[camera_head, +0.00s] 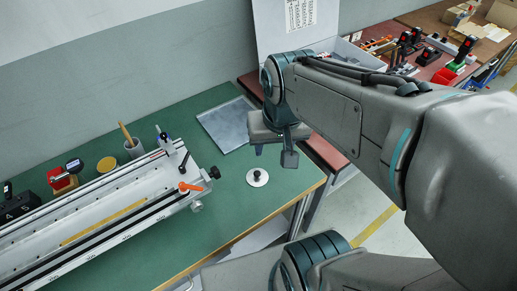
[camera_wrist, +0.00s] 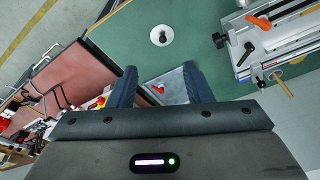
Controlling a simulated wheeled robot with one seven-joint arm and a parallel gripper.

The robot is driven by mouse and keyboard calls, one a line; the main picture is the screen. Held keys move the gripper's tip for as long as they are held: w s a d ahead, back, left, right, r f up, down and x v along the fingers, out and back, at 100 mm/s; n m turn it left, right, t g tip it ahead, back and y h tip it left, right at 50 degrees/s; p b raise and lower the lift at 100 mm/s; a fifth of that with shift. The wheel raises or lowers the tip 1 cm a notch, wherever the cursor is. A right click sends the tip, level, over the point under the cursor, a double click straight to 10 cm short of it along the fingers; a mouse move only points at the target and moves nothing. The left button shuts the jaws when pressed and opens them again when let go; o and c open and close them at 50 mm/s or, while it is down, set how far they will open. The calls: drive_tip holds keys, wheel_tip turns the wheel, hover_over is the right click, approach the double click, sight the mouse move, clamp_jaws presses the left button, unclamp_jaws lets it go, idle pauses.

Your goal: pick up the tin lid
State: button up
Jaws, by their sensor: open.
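The tin lid (camera_head: 257,178) is a small pale round disc with a dark knob at its centre. It lies flat on the green tabletop near the right edge. It also shows in the wrist view (camera_wrist: 161,37), at the upper middle beyond the fingertips. My gripper (camera_head: 273,157) is open with nothing between its fingers. It hangs above the table, behind the lid in the head view and apart from it. In the wrist view the two dark fingers (camera_wrist: 160,72) stand wide apart.
A metal gantry rail (camera_head: 130,207) with an orange lever (camera_head: 190,187) runs along the left of the table. A grey plate (camera_head: 225,125) lies behind. Green table around the lid is clear.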

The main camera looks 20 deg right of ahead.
drive_tip(key=w+f+m+g+b, duration=0.3)
drive_tip(key=w+f+m+b, duration=0.7)
drive_tip(key=w+f+m, duration=0.35)
hover_over(257, 173)
drive_tip(key=shift+n, duration=0.35)
drive_tip(key=f, duration=0.9)
drive_tip(key=shift+w+d+f, duration=0.1)
drive_tip(key=shift+w+f, duration=0.05)
drive_tip(key=shift+w, duration=0.15)
drive_tip(key=shift+s+f+b, duration=0.2)
drive_tip(key=shift+f+b, duration=0.35)
drive_tip(key=shift+f, duration=2.1)
clamp_jaws()
